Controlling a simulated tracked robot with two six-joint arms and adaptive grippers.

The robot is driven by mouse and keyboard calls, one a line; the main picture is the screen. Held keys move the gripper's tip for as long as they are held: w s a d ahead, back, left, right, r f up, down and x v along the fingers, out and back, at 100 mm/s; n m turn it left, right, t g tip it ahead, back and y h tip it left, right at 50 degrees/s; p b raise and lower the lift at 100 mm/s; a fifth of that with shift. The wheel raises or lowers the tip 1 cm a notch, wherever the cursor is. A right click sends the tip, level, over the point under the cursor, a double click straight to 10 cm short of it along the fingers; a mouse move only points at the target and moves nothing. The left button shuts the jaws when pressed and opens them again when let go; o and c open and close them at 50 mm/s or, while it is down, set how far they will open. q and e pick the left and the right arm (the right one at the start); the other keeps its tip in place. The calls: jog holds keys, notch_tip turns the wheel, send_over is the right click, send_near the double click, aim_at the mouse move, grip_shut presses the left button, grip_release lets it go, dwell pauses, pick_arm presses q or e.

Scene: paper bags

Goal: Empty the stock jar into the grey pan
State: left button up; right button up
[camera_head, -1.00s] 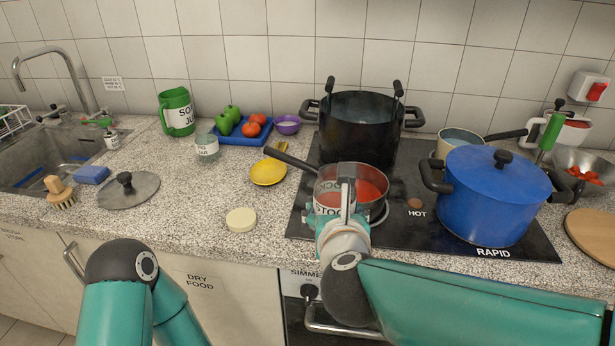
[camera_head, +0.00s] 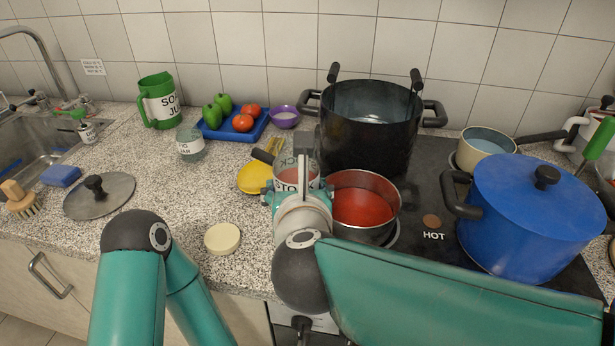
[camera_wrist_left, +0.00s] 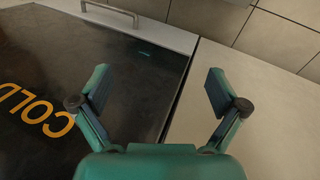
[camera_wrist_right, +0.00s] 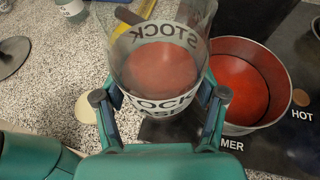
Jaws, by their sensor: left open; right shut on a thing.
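The clear stock jar (camera_head: 297,176) is in my right gripper (camera_head: 298,196), which is shut around it. The jar is roughly upright, mouth up, beside the left rim of the grey pan (camera_head: 372,180) and partly overlapping it in the head view. In the right wrist view the jar (camera_wrist_right: 160,105) shows reddish content through its mouth. The pan (camera_wrist_right: 243,50) stands to its right with red liquid inside.
A tall black pot (camera_head: 370,135) stands behind the pan and a blue lidded pot (camera_head: 530,215) to its right. A yellow spoon rest (camera_head: 257,182) lies left of the jar. A cream round lid (camera_head: 222,238) lies on clear counter.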

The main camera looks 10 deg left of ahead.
jog(key=shift+r+p, duration=0.3)
jog(key=shift+r, duration=0.1)
jog(key=shift+r+m+g+y+p, duration=0.3)
jog(key=shift+m+g+y+p, duration=0.3)
jog(key=shift+m+p, duration=0.35)
jog(key=shift+s+f+m+g+y, duration=0.1)
jog(key=shift+f+m+g+y, duration=0.25)
jog(key=shift+m, duration=0.3)
notch_tip(320, 180, down, 3)
jog(key=shift+d+f+m+g+y+b, duration=0.1)
jog(key=shift+m+g+y+b, duration=0.65)
jog(key=shift+m+b, duration=0.4)
jog(key=shift+w+d+r+m+y+p, duration=0.25)
jog(key=shift+r+m+y+p, duration=0.2)
jog(key=shift+p, duration=0.2)
jog(key=shift+w+m+g+y, duration=0.1)
jog(key=shift+m+g+y, duration=0.3)
jog(key=shift+g, duration=0.1)
jog(key=shift+s+a, duration=0.2)
jog(key=shift+s, duration=0.05)
jog(key=shift+d, duration=0.1)
